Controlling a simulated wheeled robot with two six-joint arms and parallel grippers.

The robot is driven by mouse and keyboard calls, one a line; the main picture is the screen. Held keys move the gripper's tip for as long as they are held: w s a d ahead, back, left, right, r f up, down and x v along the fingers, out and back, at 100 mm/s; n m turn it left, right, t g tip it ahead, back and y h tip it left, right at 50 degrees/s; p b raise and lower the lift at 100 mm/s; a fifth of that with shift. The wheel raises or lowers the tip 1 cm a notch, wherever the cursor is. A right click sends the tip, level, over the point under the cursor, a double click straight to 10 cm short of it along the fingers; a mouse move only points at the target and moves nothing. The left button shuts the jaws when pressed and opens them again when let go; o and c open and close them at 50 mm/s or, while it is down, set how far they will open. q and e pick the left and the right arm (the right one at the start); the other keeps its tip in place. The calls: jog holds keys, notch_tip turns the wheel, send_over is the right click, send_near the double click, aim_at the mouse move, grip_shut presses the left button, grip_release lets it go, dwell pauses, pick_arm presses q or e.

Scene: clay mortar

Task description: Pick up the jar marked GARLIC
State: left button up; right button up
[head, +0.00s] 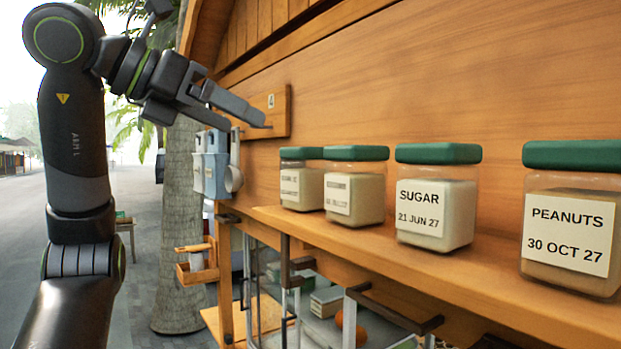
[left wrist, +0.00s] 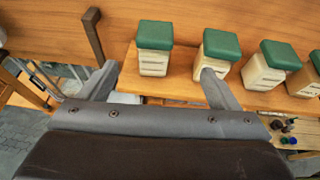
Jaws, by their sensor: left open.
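Several square clear jars with green lids stand in a row on a wooden shelf (head: 480,270). One jar reads SUGAR (head: 438,200) and the nearest reads PEANUTS (head: 570,225). The labels of the far-left jar (head: 301,180) and the jar beside it (head: 355,185) are too small to read, so I cannot tell which is GARLIC. My left gripper (head: 248,126) is open and empty, up and left of the row, apart from the jars. In the left wrist view, an end jar (left wrist: 153,60) appears beyond and between the fingertips (left wrist: 158,74). My right gripper is not in view.
A wooden wall (head: 440,80) rises behind the shelf. Grey-blue containers (head: 211,165) hang at the shelf's far end. Dark brackets (head: 395,312) and items behind glass are below. A palm trunk (head: 181,230) stands at the left. The space above the jars is clear.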

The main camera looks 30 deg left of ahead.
aim_at(291, 151)
pick_arm(q)
jog(key=p+x, duration=0.2)
jog(key=x, duration=0.7)
jog(key=shift+w, duration=0.1)
jog(key=shift+w+d+f, duration=0.1)
jog(key=shift+w+f, duration=0.2)
jog(key=shift+w, duration=0.1)
jog(key=shift+w+f+p, duration=0.25)
jog(key=shift+w+p, duration=0.1)
jog(key=shift+p, duration=0.15)
jog(key=x, duration=0.1)
jog(key=p+x, duration=0.2)
jog(key=x, duration=0.1)
jog(key=shift+a+f, duration=0.2)
jog(key=shift+a, duration=0.1)
jog(key=shift+w+d+f, duration=0.1)
jog(key=shift+w+f, duration=0.05)
jog(key=shift+w, duration=0.05)
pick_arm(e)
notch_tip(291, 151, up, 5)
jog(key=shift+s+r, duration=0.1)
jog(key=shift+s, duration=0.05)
pick_arm(q)
jog(key=shift+s, duration=0.1)
jog(key=shift+c, duration=0.3)
